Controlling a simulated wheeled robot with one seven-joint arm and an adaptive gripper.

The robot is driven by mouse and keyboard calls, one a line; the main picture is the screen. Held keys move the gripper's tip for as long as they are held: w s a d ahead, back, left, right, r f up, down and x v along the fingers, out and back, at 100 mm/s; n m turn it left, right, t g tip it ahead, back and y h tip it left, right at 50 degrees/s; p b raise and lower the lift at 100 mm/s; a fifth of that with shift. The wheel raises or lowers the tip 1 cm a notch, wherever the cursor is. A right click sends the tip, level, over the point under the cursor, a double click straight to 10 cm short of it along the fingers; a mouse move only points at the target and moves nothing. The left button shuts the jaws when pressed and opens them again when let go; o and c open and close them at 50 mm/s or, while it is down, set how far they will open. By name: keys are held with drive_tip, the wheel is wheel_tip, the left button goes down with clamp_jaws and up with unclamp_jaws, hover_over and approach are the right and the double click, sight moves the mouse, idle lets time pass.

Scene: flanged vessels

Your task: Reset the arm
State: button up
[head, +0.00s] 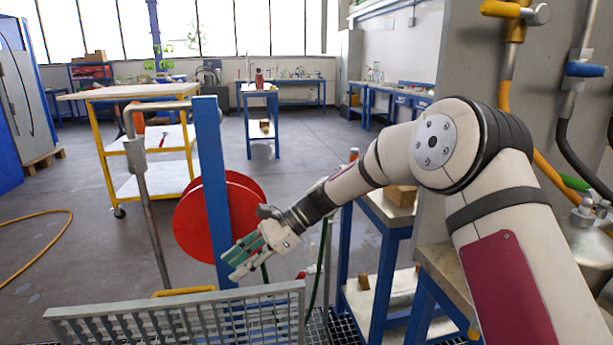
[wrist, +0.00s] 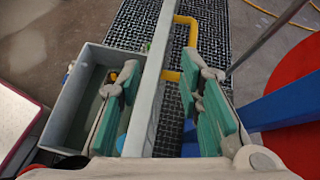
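My arm reaches in from the right in the head view, and my gripper (head: 243,258) hangs in front of the blue post and above the grey mesh panel. In the wrist view my gripper (wrist: 168,85) has its two green-padded fingers spread wide apart. Nothing is held between them. A pale bar (wrist: 150,85) runs below and between the fingers in that view; I cannot tell how far below it is.
A blue post (head: 209,160) and red disc (head: 183,222) stand close behind my gripper. The mesh panel (head: 180,322) is below. The wrist view shows a grey bin (wrist: 62,110) and black grating (wrist: 128,25). A yellow cart (head: 103,150) stands farther back. Open floor (head: 70,260) lies left.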

drive_tip(key=s+d+r+n+t+h, duration=0.1)
drive_tip(key=s+d+r+n+h, duration=0.4)
drive_tip(key=s+d, duration=0.5)
drive_tip(key=s+d+r+n+t+h, duration=0.1)
drive_tip(key=s+d+r+n+h, duration=0.15)
drive_tip(key=s+d+r, duration=0.7)
drive_tip(key=s+d+f+n+t+h, duration=0.1)
drive_tip(key=s+d+f+n+h, duration=0.1)
drive_tip(key=s+d, duration=0.7)
drive_tip(key=s+d+f+n+t+h, duration=0.1)
drive_tip(key=s+d+f+n, duration=0.15)
drive_tip(key=s+d, duration=0.6)
wheel_tip(320, 180, up, 26)
drive_tip(key=s+a+t+p, duration=0.2)
drive_tip(key=t+p, duration=0.2)
drive_tip(key=p, duration=1.9)
drive_tip(key=shift+s+f+p, duration=0.15)
drive_tip(key=shift+s+p, duration=0.1)
drive_tip(key=shift+p, duration=0.05)
